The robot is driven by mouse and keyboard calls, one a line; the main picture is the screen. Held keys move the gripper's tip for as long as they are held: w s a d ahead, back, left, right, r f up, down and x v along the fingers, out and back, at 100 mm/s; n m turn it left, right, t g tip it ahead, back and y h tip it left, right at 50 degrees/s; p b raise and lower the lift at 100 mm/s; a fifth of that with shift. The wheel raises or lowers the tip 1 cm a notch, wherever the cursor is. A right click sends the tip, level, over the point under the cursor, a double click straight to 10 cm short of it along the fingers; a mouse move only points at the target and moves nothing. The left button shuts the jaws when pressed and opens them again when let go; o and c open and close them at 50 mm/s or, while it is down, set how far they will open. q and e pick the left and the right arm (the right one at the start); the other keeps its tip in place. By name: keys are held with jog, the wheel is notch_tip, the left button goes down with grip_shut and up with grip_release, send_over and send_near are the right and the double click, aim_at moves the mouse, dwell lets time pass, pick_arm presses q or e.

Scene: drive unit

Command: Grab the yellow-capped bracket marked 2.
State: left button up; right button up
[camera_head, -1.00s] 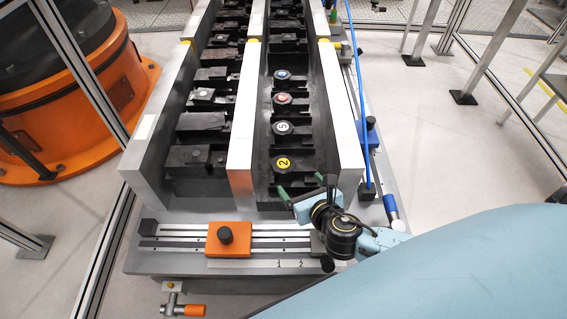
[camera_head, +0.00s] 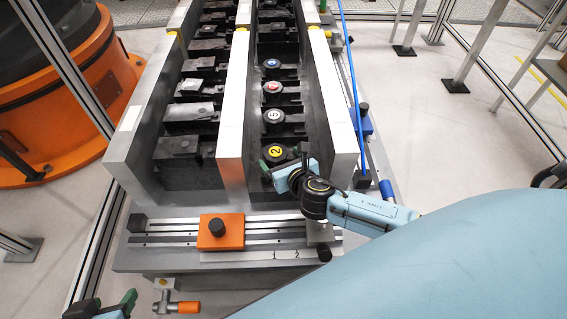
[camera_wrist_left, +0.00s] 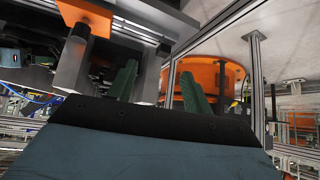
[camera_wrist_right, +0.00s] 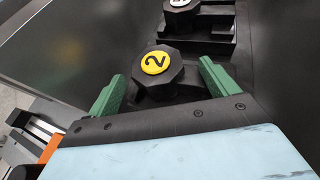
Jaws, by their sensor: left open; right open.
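The yellow-capped bracket marked 2 (camera_head: 276,152) is the nearest of a row of capped brackets in the right channel of the unit. In the right wrist view its dark knob and yellow cap (camera_wrist_right: 155,63) show upright just ahead of the green fingers. My right gripper (camera_head: 283,160) is open beside the bracket, its fingers (camera_wrist_right: 160,88) apart to left and right of the knob's near side. It is not closed on it. My left gripper (camera_head: 104,305) is at the bottom left of the head view; its green fingers (camera_wrist_left: 158,85) are open and empty.
Brackets marked 5 (camera_head: 273,115), red (camera_head: 272,87) and blue (camera_head: 272,63) stand behind it. Tall metal walls (camera_head: 232,110) flank the channel. An orange block (camera_head: 220,232) sits on the front rail. An orange round base (camera_head: 60,95) stands at left.

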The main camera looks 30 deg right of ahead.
aim_at(274, 152)
jog(key=shift+b+x, duration=0.7)
jog(key=shift+x, duration=0.45)
jog(key=shift+b+x, duration=0.6)
jog(key=shift+x, duration=0.5)
jog(key=shift+w+a+f, duration=0.1)
jog(key=shift+a+f, duration=0.05)
pick_arm(q)
jog(key=w+d+r+t+h, duration=0.2)
jog(key=w+d+r+t, duration=0.2)
jog(key=w+r+t, duration=0.2)
notch_tip(274, 152, up, 4)
jog(key=shift+w+f+t+h, duration=0.2)
jog(key=shift+w+t+h, duration=0.15)
jog(key=shift+t, duration=0.65)
pick_arm(e)
jog(key=shift+c, duration=0.5)
grip_shut()
jog(key=shift+w+r, duration=0.1)
jog(key=shift+r, duration=0.1)
